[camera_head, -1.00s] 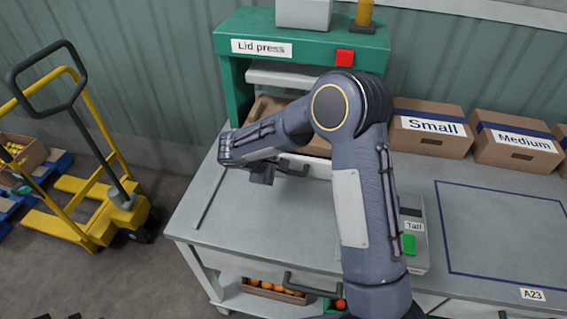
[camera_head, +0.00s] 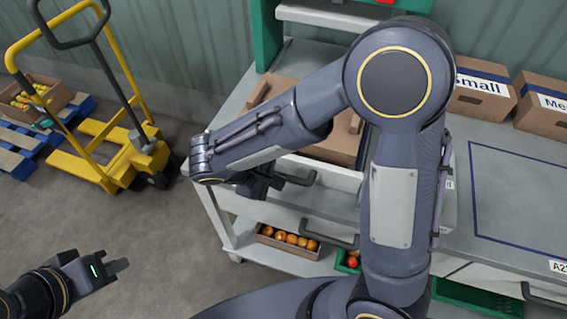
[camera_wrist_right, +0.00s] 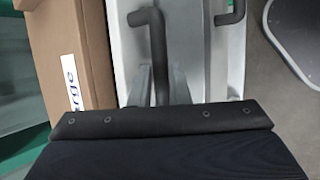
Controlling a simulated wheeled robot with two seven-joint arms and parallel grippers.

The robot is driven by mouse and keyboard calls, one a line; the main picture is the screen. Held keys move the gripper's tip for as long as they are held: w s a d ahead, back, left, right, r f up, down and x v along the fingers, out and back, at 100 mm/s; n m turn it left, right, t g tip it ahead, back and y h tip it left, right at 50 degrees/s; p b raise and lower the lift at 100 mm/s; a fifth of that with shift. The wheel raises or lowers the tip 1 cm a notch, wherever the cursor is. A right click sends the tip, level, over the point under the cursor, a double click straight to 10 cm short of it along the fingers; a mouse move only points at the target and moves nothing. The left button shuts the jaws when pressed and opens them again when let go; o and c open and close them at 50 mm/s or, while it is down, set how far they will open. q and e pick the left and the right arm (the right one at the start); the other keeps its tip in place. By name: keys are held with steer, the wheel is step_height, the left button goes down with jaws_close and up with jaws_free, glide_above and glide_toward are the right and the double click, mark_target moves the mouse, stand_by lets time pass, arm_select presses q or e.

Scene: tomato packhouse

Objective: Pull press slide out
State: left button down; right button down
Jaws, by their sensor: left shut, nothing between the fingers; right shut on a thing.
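The press slide (camera_head: 335,175) is a pale tray with a dark handle (camera_head: 300,180), and it stands out in front of the green lid press (camera_head: 267,35). An open brown cardboard box (camera_head: 338,142) sits on it, partly hidden by my right arm. My right gripper (camera_head: 268,188) is shut on the slide handle. In the right wrist view the dark handle (camera_wrist_right: 158,55) stands between the grey fingertips (camera_wrist_right: 162,85), with the box (camera_wrist_right: 82,50) to the left. My left gripper (camera_head: 122,265) is shut and empty, low at the left over the floor, away from the table.
A yellow pallet jack (camera_head: 110,150) stands left of the grey table. Boxes marked Small (camera_head: 482,88) and Medium (camera_head: 545,105) stand at the back right. A tomato crate (camera_head: 287,242) is on the shelf below. Another dark handle (camera_head: 328,235) sticks out from the table front.

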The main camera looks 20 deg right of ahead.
steer(key=shift+s+a, duration=0.15)
steer(key=shift+s, duration=0.1)
steer(key=c, duration=1.4)
jaws_free()
steer(key=shift+o, duration=0.2)
steer(key=v, duration=0.8)
steer(key=shift+f, duration=0.1)
